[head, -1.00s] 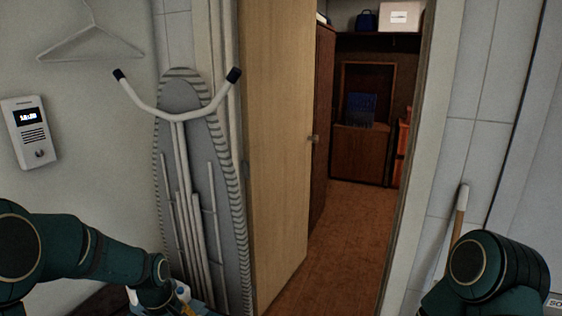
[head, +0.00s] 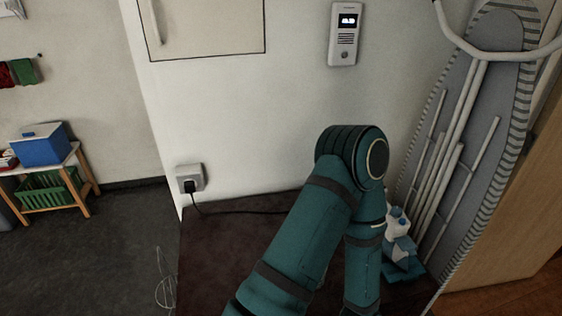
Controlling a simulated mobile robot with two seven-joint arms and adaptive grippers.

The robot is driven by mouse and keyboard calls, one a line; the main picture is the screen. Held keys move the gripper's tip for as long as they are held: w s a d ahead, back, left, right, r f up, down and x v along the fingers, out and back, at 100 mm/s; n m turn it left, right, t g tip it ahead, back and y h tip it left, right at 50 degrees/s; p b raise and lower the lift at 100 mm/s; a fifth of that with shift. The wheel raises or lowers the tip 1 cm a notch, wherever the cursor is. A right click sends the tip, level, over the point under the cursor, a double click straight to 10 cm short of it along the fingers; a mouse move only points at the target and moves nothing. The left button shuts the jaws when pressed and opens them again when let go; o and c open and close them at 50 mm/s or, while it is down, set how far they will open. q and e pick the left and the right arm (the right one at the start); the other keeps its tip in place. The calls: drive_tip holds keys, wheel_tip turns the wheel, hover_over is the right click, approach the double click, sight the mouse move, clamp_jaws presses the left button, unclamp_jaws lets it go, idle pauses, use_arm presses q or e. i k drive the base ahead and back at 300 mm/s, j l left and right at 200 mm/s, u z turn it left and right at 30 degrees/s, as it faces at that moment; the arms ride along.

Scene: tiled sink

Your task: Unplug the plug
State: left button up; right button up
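A black plug (head: 190,187) sits in a light grey wall socket (head: 190,174), low on the white wall left of centre in the head view. A dark cable (head: 240,211) runs from the plug to the right along the wall and passes behind my arm. One green arm of mine stands in the middle of the view, to the right of the socket and apart from it. No gripper shows in the head view.
A dark brown surface (head: 225,250) lies below the socket. An ironing board (head: 470,130) leans at the right, with bottles (head: 399,225) at its foot. An intercom (head: 345,34) hangs above. A small shelf (head: 75,183) holds a blue box (head: 42,146) at far left, with open floor before it.

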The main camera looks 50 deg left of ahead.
sight(190, 187)
drive_tip(key=k+l, duration=0.4)
drive_tip(key=k+l+u, duration=0.15)
drive_tip(key=u, duration=2.1)
drive_tip(key=j+z, duration=0.3)
drive_tip(key=j, duration=1.55)
drive_tip(key=i+j+z, duration=0.1)
drive_tip(key=j, duration=0.2)
drive_tip(key=i+j+z, duration=0.2)
drive_tip(key=j, duration=0.4)
drive_tip(key=i+j+z, duration=0.2)
drive_tip(key=i, duration=0.35)
drive_tip(key=i+j+z, duration=0.15)
drive_tip(key=i+j, duration=0.4)
